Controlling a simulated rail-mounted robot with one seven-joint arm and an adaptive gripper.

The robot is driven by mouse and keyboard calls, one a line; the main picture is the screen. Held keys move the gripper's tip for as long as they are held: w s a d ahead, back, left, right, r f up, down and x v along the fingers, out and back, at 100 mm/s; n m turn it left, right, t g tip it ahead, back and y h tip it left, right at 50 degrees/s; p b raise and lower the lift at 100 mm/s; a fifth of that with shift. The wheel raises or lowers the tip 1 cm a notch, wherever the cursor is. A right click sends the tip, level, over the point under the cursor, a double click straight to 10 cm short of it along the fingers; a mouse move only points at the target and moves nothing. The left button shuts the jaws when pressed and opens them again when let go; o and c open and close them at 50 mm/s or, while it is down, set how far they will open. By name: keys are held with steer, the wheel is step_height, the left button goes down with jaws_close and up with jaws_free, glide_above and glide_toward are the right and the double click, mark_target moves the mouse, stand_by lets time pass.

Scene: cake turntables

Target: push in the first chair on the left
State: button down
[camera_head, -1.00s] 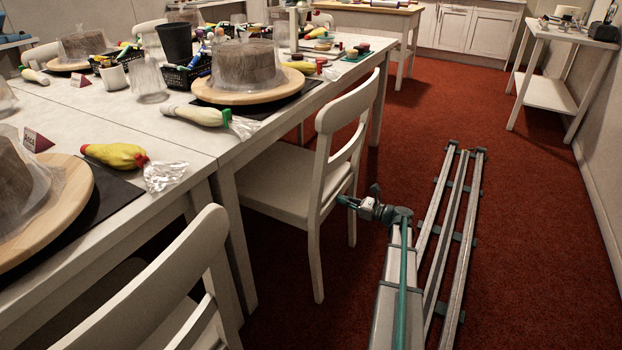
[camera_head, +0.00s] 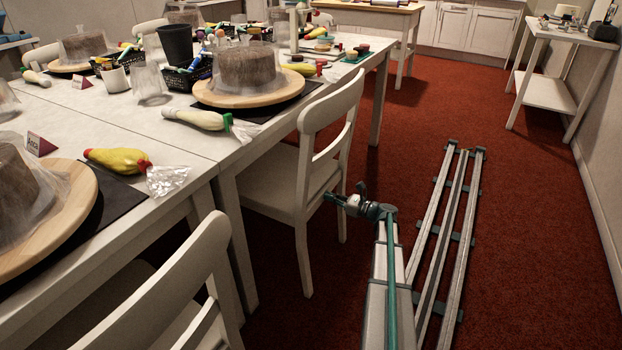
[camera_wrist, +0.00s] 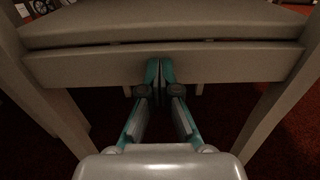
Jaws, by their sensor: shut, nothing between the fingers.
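The white wooden chair (camera_head: 290,185) beside my gripper stands upright at the long table, its seat partly under the tabletop and its backrest out in the aisle. My gripper (camera_head: 328,197) is shut and empty at the rear of this chair, just below seat height. In the wrist view, the closed fingertips (camera_wrist: 159,72) overlap the chair's rear seat rail (camera_wrist: 230,63) and appear to press against it. Another white chair (camera_head: 175,285) stands nearer, at the lower left, cut off by the frame; my gripper is away from it.
The long white table (camera_head: 190,140) holds cake turntables, piping bags and tools. Floor rails (camera_head: 452,235) run along the aisle. The red carpet (camera_head: 520,220) is clear to the right, up to a small side table (camera_head: 545,92) by the wall.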

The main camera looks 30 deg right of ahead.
steer(key=shift+p+x, duration=0.35)
steer(key=shift+x, duration=0.75)
steer(key=shift+w, duration=0.1)
steer(key=shift+p+x, duration=0.9)
steer(key=shift+x, duration=1.65)
steer(key=p+v, duration=0.2)
steer(key=v, duration=0.6)
